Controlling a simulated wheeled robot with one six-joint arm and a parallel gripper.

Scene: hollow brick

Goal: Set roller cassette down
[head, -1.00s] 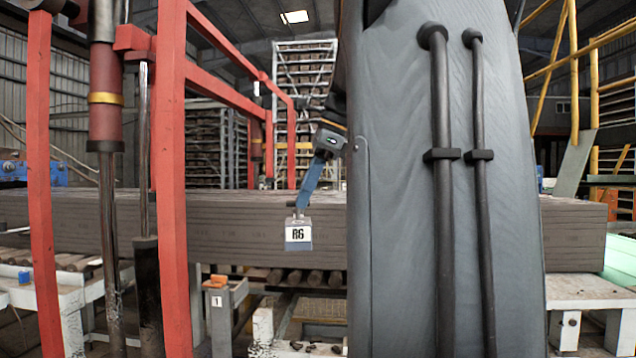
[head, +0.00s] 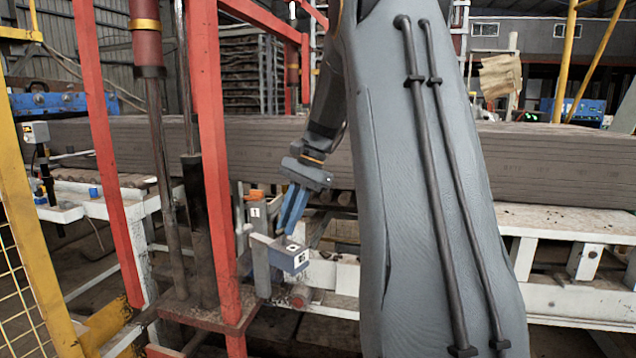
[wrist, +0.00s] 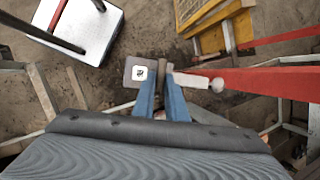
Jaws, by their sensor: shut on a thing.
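The roller cassette (head: 288,256), a small grey-blue box with a white label, hangs at the tips of my gripper (head: 288,234) in the head view. My gripper's blue fingers slant down and are shut on its top part. In the wrist view the cassette (wrist: 140,72) shows its square label just ahead of and left of my fingertips (wrist: 160,84). In the head view the cassette is in front of and right of a grey stand (head: 262,272). Whether it touches the stand cannot be told. Its underside is hidden.
A small tag marked 1 (head: 255,212) is on the stand. Red posts (head: 213,150) rise just left of it. A white frame (head: 575,300) carries a long stack of grey-brown boards (head: 560,160) behind. A red beam (wrist: 275,82) lies right of my fingers in the wrist view.

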